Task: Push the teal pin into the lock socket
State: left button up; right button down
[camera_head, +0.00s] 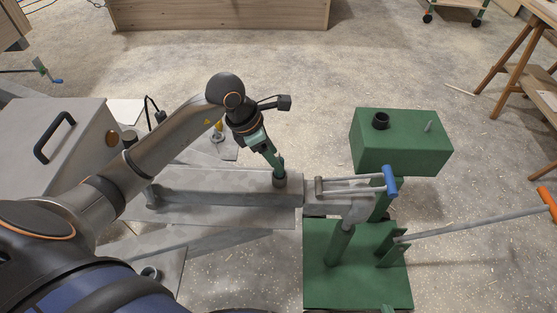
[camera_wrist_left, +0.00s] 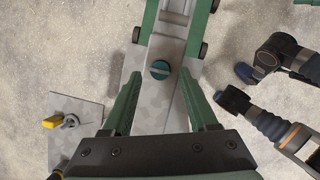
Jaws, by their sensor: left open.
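The teal pin (camera_wrist_left: 160,70) shows in the left wrist view as a round slotted head, seen from above on the grey metal beam. My left gripper (camera_wrist_left: 159,85) is open, with one green finger on each side of the pin's line; contact is not visible. In the head view my left gripper (camera_head: 278,170) points down at the right part of the beam (camera_head: 205,182) and hides the pin. The lock socket cannot be told apart.
A green stand (camera_head: 325,280) with a grey coupling and a blue handle (camera_head: 390,181) is right of the beam. A green box (camera_head: 400,140) stands behind it. A long bar with an orange grip (camera_head: 547,203) reaches right. A yellow knob (camera_wrist_left: 52,122) lies beyond the beam.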

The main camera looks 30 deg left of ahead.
pick_arm(q)
jog(key=v, duration=0.7)
jog(key=s+d+g+h, duration=0.1)
jog(key=s+d+h, duration=0.1)
jog(key=d+h, duration=0.3)
jog(key=s+d+h, duration=0.2)
jog(key=d, duration=0.6)
jog(key=d+r+n+t+h, duration=0.55)
jog(key=n+h, duration=0.25)
jog(key=n, duration=0.2)
jog(key=w+a+f+n+t+y, duration=0.1)
jog(key=a+f+n+t+y, duration=0.4)
jog(key=n, duration=0.7)
jog(key=w+a+f+n+t+y, duration=0.2)
jog(key=f+n+t+y, duration=0.2)
jog(key=f+n+y, duration=0.6)
jog(key=s+f+n+g, duration=0.7)
jog(key=s+f+n, duration=0.3)
jog(key=s+f, duration=0.2)
jog(key=shift+s+d+f+n+g+p, duration=0.3)
jog(key=shift+d+f+g, duration=0.1)
jog(key=shift+f, duration=0.4)
